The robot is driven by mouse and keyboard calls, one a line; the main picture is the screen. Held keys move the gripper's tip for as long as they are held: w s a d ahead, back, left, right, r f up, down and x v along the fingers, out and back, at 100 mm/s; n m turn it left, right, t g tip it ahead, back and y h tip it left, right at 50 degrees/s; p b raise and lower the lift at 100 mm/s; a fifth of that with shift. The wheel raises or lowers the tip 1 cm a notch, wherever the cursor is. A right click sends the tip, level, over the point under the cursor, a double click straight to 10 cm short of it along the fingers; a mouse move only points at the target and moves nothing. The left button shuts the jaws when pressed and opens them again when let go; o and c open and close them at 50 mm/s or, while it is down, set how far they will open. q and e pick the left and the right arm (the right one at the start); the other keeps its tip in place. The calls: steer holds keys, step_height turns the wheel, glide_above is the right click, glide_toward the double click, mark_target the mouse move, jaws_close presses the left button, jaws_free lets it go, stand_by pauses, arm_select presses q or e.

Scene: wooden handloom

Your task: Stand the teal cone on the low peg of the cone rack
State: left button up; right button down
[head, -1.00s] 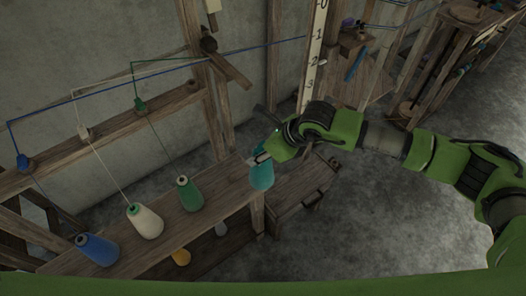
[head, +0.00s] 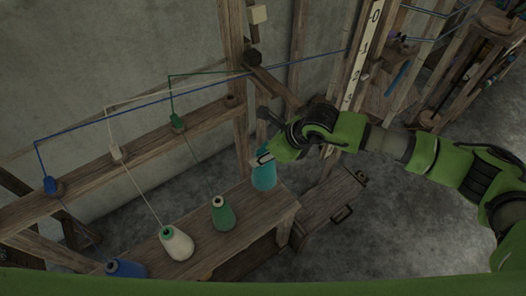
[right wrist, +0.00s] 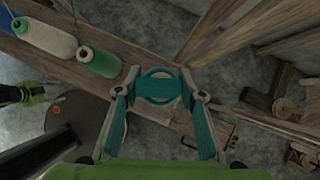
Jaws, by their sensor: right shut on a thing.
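The teal cone (head: 264,178) is in my right gripper (head: 262,159), which is shut on its upper part. The cone looks upright, over or beside the right end of the cone rack's plank (head: 270,212). I cannot tell whether its base touches the wood. In the right wrist view the teal cone (right wrist: 158,88) lies between the fingertips of the gripper (right wrist: 160,94), near the plank's end. No bare low peg shows clearly.
Green (head: 222,214), cream (head: 177,243) and blue (head: 126,269) cones stand left along the plank. Their threads run up to a rail (head: 130,145) with guides. A wooden post (head: 236,90) rises behind. A low wooden bench (head: 330,208) stands to the right.

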step_height(320, 180, down, 7)
steer(key=b, duration=0.5)
steer(key=shift+r, duration=0.15)
steer(key=shift+a+r, duration=0.1)
stand_by(0.4)
stand_by(0.4)
steer(key=shift+f+b, duration=1.3)
steer(key=shift+b, duration=0.05)
steer(key=shift+f, duration=0.1)
